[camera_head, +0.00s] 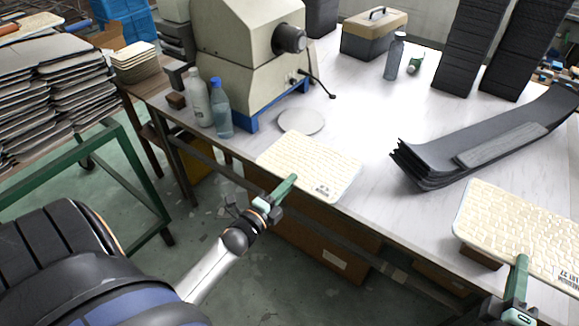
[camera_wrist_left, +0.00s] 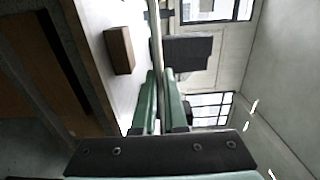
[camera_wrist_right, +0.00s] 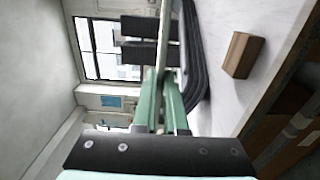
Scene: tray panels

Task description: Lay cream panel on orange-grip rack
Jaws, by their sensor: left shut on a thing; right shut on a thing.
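A second cream panel (camera_head: 515,232) is at the right, above a brown block (camera_head: 480,257). My right gripper (camera_head: 519,272) is shut on its near edge; the right wrist view shows this panel (camera_wrist_right: 164,35) edge-on between the fingers (camera_wrist_right: 160,100). I cannot make out an orange-grip rack.
Curved black sheets (camera_head: 420,165) lie on the white table (camera_head: 350,110) between and behind the panels. A round grey disc (camera_head: 301,121), bottles (camera_head: 221,108) and a beige machine (camera_head: 245,60) stand behind the left panel. A green cart (camera_head: 85,160) with stacked sheets is at left.

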